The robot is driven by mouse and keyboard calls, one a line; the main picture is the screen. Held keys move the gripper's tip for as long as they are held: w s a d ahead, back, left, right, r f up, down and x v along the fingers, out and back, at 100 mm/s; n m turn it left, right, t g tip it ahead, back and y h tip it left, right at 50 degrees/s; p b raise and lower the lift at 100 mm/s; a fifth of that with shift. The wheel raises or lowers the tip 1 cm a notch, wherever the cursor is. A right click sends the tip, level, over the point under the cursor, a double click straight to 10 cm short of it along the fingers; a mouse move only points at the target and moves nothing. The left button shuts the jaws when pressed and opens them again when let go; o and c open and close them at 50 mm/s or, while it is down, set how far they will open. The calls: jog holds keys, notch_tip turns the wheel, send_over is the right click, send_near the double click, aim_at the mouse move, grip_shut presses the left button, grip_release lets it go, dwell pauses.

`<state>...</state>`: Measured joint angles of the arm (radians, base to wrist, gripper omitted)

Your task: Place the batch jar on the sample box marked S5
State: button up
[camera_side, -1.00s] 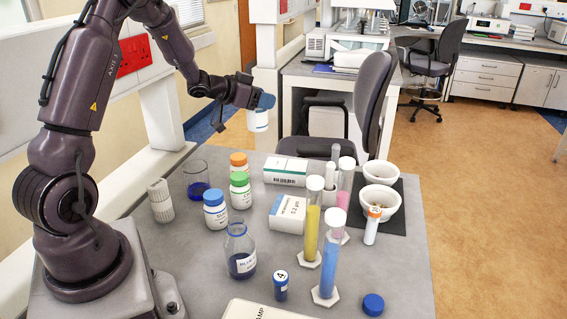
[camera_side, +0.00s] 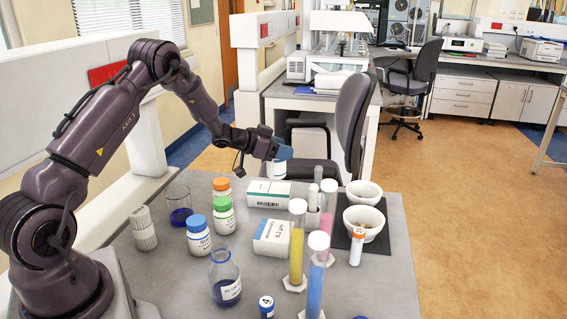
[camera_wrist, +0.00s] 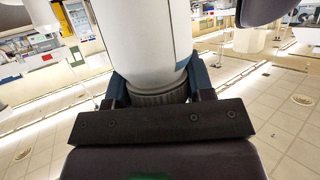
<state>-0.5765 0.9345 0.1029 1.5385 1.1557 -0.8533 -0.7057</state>
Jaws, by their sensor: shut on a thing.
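My gripper (camera_side: 283,154) is shut on a white jar (camera_side: 277,170). In the wrist view the jar (camera_wrist: 145,40) fills the upper middle, its grey ribbed cap (camera_wrist: 160,97) between the fingers (camera_wrist: 158,92). In the side view the jar hangs roughly upright, just above or behind a white box with a green edge (camera_side: 268,193); I cannot tell its exact depth. A second white box with a blue label (camera_side: 272,237) lies nearer the camera. I cannot read S5 on either box.
Capped bottles, orange (camera_side: 222,188), green (camera_side: 224,215) and blue (camera_side: 199,235), stand left of the boxes. A yellow cylinder (camera_side: 297,245) and a blue cylinder (camera_side: 317,280) stand to the right, with white bowls (camera_side: 364,223) on a dark mat. A flask (camera_side: 225,280) stands in front.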

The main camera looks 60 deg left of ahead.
jog(key=shift+w+a+f, duration=0.25)
jog(key=shift+w+f, duration=0.25)
jog(key=shift+f, duration=0.1)
jog(key=shift+w+a+f, duration=0.1)
jog(key=shift+w+f, duration=0.1)
jog(key=shift+f, duration=1.6)
jog(key=shift+f, duration=0.15)
jog(key=o, duration=1)
jog(key=shift+c, duration=0.2)
